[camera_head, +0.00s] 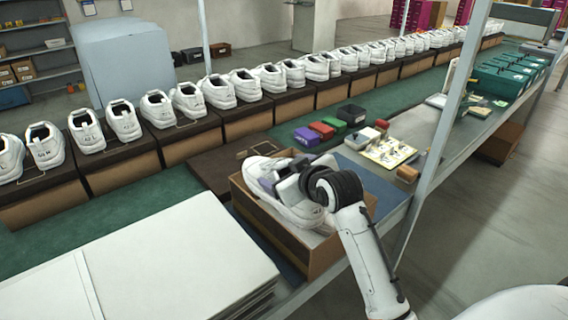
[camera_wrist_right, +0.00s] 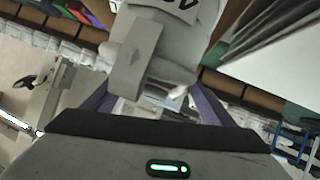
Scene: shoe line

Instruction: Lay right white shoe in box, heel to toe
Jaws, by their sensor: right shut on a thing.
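The open brown box (camera_head: 284,242) stands at the front edge of the line. A white shoe (camera_head: 297,212) lies along its length, inside or just over it; how deep it sits is hard to tell. My right gripper (camera_head: 277,181) is over the box, shut on the shoe. In the right wrist view the shoe (camera_wrist_right: 185,38) with its dark-marked label sits between the purple-edged fingers (camera_wrist_right: 150,95). My gripper and arm hide part of the shoe and the box inside. I cannot tell whether a second shoe lies beneath. My left gripper is not in view.
A brown lid (camera_head: 212,166) lies behind the box. White sheets (camera_head: 140,265) are stacked at the front left. Small colored boxes (camera_head: 320,130) and a card (camera_head: 388,152) lie to the right. A post (camera_head: 440,130) rises at the right. Shoes on boxes line the back.

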